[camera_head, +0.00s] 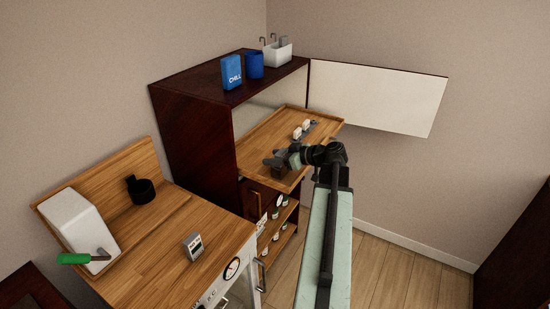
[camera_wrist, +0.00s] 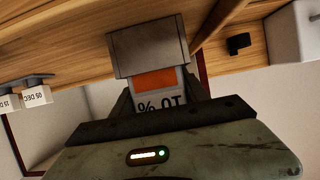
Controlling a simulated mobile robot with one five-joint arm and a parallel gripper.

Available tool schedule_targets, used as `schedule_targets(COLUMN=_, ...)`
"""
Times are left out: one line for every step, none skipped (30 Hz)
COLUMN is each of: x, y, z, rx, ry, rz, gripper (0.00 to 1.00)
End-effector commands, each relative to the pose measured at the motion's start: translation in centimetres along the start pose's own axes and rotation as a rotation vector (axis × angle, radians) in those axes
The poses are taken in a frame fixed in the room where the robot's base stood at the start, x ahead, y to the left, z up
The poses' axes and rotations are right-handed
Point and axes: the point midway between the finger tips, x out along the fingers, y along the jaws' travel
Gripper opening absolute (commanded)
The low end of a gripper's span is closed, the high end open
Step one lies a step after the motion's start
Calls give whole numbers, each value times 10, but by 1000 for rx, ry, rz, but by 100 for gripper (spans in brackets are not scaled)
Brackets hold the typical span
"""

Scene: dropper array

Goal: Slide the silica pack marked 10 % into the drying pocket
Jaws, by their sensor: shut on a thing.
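The silica pack marked 10 % (camera_wrist: 168,103) is between my gripper's fingers. In the head view the pack is not clear, and a dark block (camera_head: 281,173) shows under the gripper.
Small white blocks on grey bases (camera_head: 297,133) stand on the tray; one (camera_wrist: 38,95) carries a date-like label. The cabinet door (camera_head: 380,95) is open at right. A blue CHILL box (camera_head: 232,72) stands on top. A counter (camera_head: 150,235) is at left.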

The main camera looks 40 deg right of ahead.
Motion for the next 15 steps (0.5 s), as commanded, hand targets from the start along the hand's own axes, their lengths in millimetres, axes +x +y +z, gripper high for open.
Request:
schedule_targets(x=1, y=0, z=2, rx=0, ry=0, rz=0, gripper=4)
schedule_targets(x=2, y=0, z=3, rx=0, ry=0, rz=-1, gripper=4)
schedule_targets(x=2, y=-1, z=3, rx=0, ry=0, rz=-1, gripper=4)
schedule_targets(x=2, y=-1, z=4, rx=0, ry=0, rz=-1, gripper=4)
schedule_targets(x=3, y=-1, z=4, rx=0, ry=0, rz=-1, gripper=4)
schedule_targets(x=3, y=-1, z=5, rx=0, ry=0, rz=-1, gripper=4)
schedule_targets(x=3, y=-1, z=6, rx=0, ry=0, rz=-1, gripper=4)
schedule_targets(x=3, y=-1, z=6, rx=0, ry=0, rz=-1, gripper=4)
schedule_targets(x=3, y=-1, z=5, rx=0, ry=0, rz=-1, gripper=4)
schedule_targets(x=3, y=-1, z=5, rx=0, ry=0, rz=-1, gripper=4)
schedule_targets(x=3, y=-1, z=5, rx=0, ry=0, rz=-1, gripper=4)
schedule_targets(x=3, y=-1, z=5, rx=0, ry=0, rz=-1, gripper=4)
schedule_targets(x=3, y=-1, z=5, rx=0, ry=0, rz=-1, gripper=61)
schedule_targets(x=3, y=-1, z=5, rx=0, ry=0, rz=-1, gripper=69)
schedule_targets(x=3, y=-1, z=5, rx=0, ry=0, rz=-1, gripper=78)
